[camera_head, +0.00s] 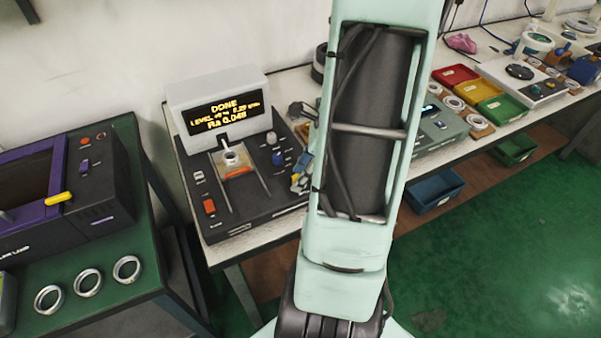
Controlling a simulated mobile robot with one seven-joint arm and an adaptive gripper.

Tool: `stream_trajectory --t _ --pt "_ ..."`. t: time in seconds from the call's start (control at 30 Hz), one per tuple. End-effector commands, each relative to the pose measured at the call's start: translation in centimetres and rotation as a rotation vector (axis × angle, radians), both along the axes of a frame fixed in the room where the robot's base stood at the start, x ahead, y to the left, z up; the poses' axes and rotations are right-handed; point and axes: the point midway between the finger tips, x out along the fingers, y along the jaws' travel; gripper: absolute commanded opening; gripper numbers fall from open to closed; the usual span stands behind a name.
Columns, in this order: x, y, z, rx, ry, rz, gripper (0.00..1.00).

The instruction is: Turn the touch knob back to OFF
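The tester is a black console (240,205) with a grey-white display box (215,88) at its back. The display's yellow text reads DONE, a level line and Ra 0.048. A bright ring (231,157) sits in the middle of the console. On its right side are a blue knob (278,158) and a pale knob (271,137). Their labels are too small to read, so I cannot tell which is the touch knob or where it points. My arm covers the area just right of the console. Small parts of my gripper (301,177) seem to show there; its fingers are not clear.
Three rings (88,282) lie on the green bench at left, near a purple-framed machine (30,185). Red, yellow and green trays (479,90) stand on the bench to the right of my arm.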

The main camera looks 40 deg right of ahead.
Motion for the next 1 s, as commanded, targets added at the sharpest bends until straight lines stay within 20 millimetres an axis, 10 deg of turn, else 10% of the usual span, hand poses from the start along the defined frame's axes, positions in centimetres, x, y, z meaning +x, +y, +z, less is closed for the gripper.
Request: stream_trajectory --t 0.3,1.0 --pt "-0.01 0.0 0.02 0.0 0.0 0.0 0.0" --pt "-0.02 0.06 0.04 0.002 0.001 0.023 0.0"
